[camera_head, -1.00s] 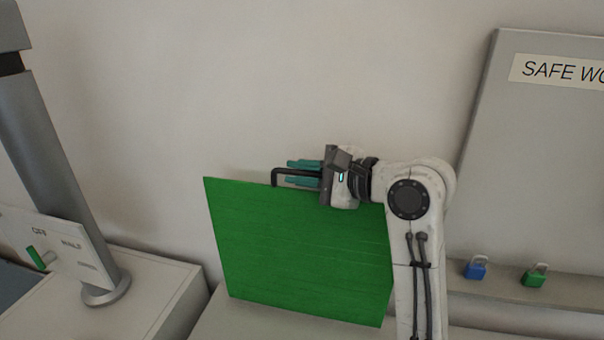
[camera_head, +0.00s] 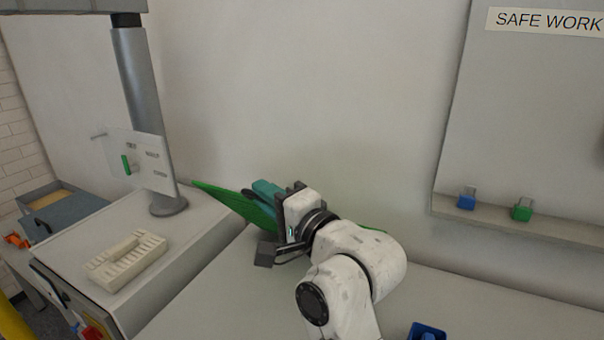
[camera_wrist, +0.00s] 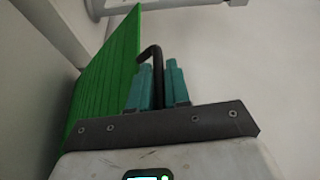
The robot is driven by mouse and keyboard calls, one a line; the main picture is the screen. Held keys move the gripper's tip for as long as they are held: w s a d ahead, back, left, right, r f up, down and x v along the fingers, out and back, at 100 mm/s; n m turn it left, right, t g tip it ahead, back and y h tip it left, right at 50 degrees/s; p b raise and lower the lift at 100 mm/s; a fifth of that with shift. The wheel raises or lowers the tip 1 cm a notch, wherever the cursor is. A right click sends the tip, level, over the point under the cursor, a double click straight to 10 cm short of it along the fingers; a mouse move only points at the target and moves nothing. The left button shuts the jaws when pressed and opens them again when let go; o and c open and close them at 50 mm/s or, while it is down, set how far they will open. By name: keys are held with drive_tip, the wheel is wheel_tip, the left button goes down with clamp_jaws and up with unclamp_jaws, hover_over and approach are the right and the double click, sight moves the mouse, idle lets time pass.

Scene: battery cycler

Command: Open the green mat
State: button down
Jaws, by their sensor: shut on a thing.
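The green mat (camera_head: 222,196) is a stiff flat panel, mostly hidden behind my arm in the head view. Its left part slants up over the worktop beside the back wall, seen nearly edge-on. In the wrist view the mat (camera_wrist: 106,80) runs along the left of my fingers. A black bar handle (camera_wrist: 156,58) on it curves between my teal fingers. My gripper (camera_head: 262,190) is shut on this handle; its fingers also show in the wrist view (camera_wrist: 158,85). The mat's lower edge and what it rests on are hidden.
A pale cabinet at left bears a white slotted block (camera_head: 128,258) and a grey post (camera_head: 140,85) with a green-levered panel (camera_head: 140,158). Blue (camera_head: 466,200) and green (camera_head: 522,211) padlocks sit on a right-hand ledge. The worktop (camera_head: 460,295) right of my arm is mostly bare.

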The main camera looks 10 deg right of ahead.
drive_tip(key=s+a+f+n+y+b, duration=0.1)
drive_tip(key=s+a+f+n+b, duration=0.1)
drive_tip(key=f+b, duration=0.3)
drive_tip(key=s+a+f+n+t+b, duration=0.1)
drive_tip(key=s+a+f+n+b, duration=0.2)
drive_tip(key=f, duration=0.6)
drive_tip(key=s+a+f+n+y+b, duration=0.1)
drive_tip(key=s+a+f+n+b, duration=0.1)
drive_tip(key=s+f+b, duration=0.4)
drive_tip(key=shift+a+f+n+y+b, duration=0.3)
drive_tip(key=shift+a+f+n+b, duration=0.15)
drive_tip(key=shift+b, duration=0.6)
drive_tip(key=c, duration=1.4)
unclamp_jaws()
drive_tip(key=shift+c, duration=0.2)
drive_tip(key=shift+f, duration=0.1)
drive_tip(key=shift+s+d, duration=0.1)
